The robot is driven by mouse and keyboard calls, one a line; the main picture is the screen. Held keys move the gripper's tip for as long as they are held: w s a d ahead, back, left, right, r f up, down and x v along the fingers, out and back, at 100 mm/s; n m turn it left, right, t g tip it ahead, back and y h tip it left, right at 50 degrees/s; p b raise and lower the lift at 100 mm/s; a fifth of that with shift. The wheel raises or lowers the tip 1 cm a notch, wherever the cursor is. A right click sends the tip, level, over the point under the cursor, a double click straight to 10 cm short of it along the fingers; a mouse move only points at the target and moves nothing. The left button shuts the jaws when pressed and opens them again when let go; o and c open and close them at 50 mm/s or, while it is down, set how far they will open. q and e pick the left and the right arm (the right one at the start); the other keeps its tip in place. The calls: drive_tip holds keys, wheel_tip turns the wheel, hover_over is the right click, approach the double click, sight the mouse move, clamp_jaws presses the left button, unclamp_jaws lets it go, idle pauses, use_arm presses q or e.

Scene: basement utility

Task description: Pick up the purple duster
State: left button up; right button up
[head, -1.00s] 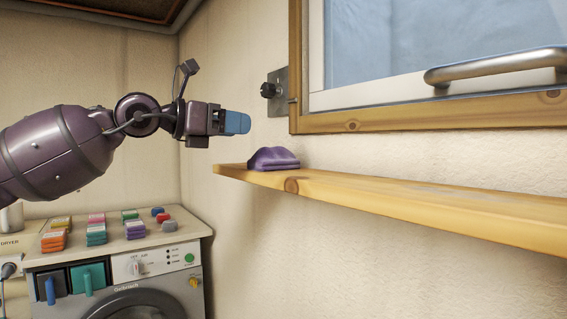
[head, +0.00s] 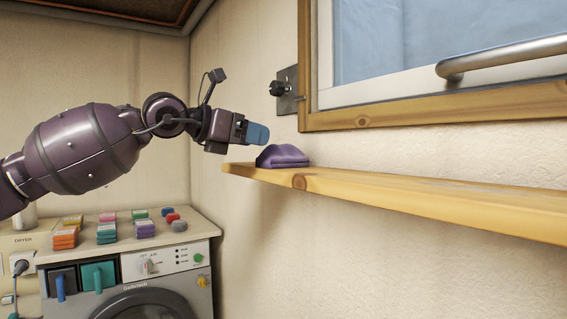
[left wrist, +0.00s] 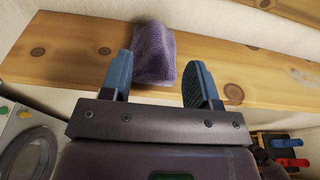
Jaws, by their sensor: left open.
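The purple duster (head: 284,156) lies on the left end of a wooden wall shelf (head: 400,194). In the left wrist view the duster (left wrist: 153,52) is a folded, textured cloth on the shelf board (left wrist: 75,45). My left gripper (head: 257,134) is just left of the duster and slightly above it, pointing right. In the left wrist view its two blue fingers (left wrist: 161,82) are spread apart, with the duster ahead of and partly between them, nearer the left finger. I cannot tell whether they touch. The gripper holds nothing. My right gripper is not in view.
A wood-framed window with a metal handle (head: 500,56) is above the shelf. A metal plate with a black knob (head: 286,90) is on the wall above the duster. The shelf right of the duster is clear.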

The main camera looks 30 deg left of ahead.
sight(282, 145)
use_arm(q)
drive_tip(key=shift+x, duration=1.3)
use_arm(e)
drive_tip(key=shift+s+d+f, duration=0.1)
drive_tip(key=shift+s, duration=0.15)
use_arm(q)
drive_tip(key=shift+w, duration=0.15)
drive_tip(key=shift+w+d+f, duration=0.1)
drive_tip(key=shift+w+d, duration=0.05)
drive_tip(key=shift+w, duration=0.1)
drive_tip(key=x, duration=0.3)
drive_tip(key=shift+p, duration=0.4)
drive_tip(key=shift+w+d+f, duration=0.1)
drive_tip(key=shift+w+f, duration=0.1)
drive_tip(key=shift+w, duration=0.4)
drive_tip(key=shift+w+f, duration=0.1)
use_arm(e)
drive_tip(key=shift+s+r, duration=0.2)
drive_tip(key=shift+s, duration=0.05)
